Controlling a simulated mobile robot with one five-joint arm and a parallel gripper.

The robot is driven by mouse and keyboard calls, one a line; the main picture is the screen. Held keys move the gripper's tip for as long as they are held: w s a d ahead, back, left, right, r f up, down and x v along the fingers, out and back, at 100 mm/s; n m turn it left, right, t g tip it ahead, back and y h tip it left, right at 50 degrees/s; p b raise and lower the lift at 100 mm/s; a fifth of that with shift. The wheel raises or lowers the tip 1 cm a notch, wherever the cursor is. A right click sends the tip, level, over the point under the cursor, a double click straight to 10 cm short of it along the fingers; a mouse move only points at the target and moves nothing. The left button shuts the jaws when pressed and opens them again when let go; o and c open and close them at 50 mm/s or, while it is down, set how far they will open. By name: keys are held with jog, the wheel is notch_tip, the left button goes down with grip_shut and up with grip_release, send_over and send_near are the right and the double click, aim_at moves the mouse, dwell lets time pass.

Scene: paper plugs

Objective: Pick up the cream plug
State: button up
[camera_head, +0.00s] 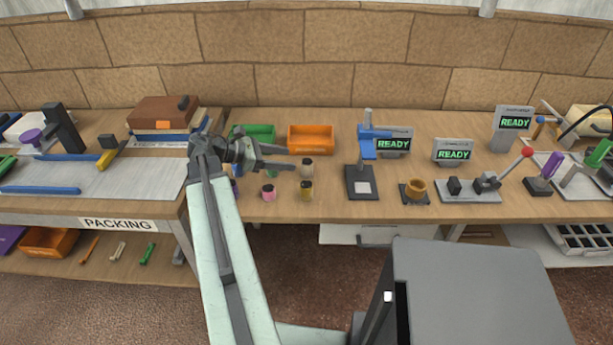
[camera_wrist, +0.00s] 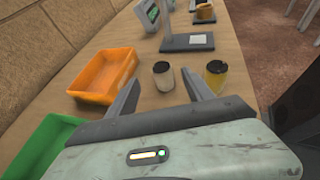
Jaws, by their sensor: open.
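The cream plug (camera_head: 307,168) has a dark top and stands upright on the bench, just right of my gripper (camera_head: 290,158) in the head view. In the wrist view the cream plug (camera_wrist: 163,80) shows between and slightly beyond the two fingertips of my open gripper (camera_wrist: 160,90). The fingers appear empty. I cannot tell how high the fingertips are above the bench. A yellow plug (camera_head: 306,191) with a dark top stands close to the cream one, and in the wrist view this yellow plug (camera_wrist: 215,80) is outside the right finger.
An orange bin (camera_head: 310,140) and a green bin (camera_head: 253,134) stand behind the plugs. A pink plug (camera_head: 268,192) and a green plug (camera_head: 271,172) stand left of the cream plug. A blue press (camera_head: 367,150) stands to the right, with bare bench between.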

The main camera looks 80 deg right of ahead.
aim_at(306, 162)
jog(key=shift+b+x, duration=1.55)
jog(key=shift+x, duration=2.4)
jog(key=shift+a, duration=0.2)
grip_shut()
